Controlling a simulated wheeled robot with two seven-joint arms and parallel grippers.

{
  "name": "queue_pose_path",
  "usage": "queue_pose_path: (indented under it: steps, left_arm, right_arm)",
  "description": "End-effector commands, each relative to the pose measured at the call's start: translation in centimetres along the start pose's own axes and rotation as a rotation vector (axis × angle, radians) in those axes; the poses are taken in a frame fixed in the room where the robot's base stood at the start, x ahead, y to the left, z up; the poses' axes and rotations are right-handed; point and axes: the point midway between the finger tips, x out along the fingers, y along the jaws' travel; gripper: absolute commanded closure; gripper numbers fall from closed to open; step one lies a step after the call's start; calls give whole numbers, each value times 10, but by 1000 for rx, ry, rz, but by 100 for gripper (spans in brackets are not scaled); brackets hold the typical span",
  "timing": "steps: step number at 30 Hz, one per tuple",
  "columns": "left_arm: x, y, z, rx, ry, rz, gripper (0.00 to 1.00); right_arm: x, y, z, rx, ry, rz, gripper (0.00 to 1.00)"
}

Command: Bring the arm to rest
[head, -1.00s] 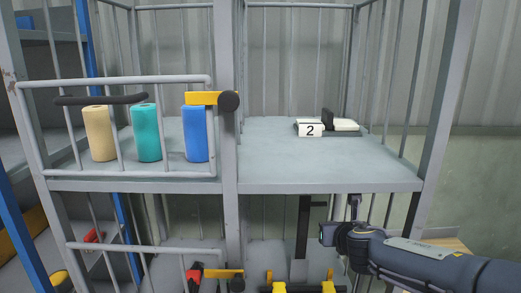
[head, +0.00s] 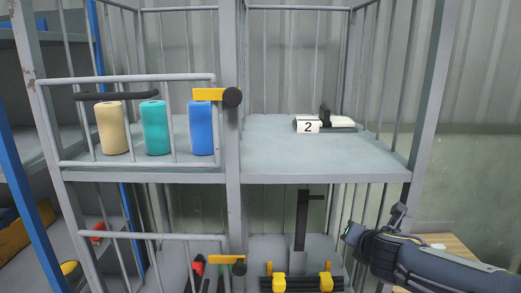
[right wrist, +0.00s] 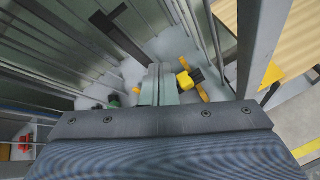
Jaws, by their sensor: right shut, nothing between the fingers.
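My right arm (head: 430,262) comes in from the right edge in the head view. Its dark end is in front of the rack's lower right part, below the middle shelf, and holds nothing. In the right wrist view my right gripper (right wrist: 157,72) is shut, its two pale fingers together with nothing between them. It points down toward the rack's lower level, apart from the yellow and black parts there. My left arm and gripper do not show in any view.
Beige (head: 112,128), teal (head: 155,128) and blue (head: 202,132) rolls stand behind a rail. Yellow-black parts (head: 300,283) sit below. A wooden surface (head: 450,250) lies right.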

Motion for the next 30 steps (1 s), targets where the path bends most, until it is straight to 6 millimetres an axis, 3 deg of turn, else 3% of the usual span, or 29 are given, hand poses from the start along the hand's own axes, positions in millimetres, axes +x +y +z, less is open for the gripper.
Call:
queue_pose_path:
  steps: [8,11,15,18,22,25,30]
  left_arm:
    - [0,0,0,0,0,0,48]
    - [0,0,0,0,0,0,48]
    - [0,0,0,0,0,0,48]
    - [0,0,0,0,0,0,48]
    - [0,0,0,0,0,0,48]
    - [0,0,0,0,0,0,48]
    - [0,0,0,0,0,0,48]
  right_arm:
    - [-58,-71,-15,705,37,-171,100]
    - [-91,-100,-37,1084,58,-269,100]
    - [-152,-128,-96,1746,107,-470,100]
    - [-190,-129,-140,2161,153,-627,100]
    - [-224,-117,-180,2536,214,-807,100]
    - [-239,-108,-198,2695,249,-904,100]
    - [-246,-102,-206,2776,269,-961,100]
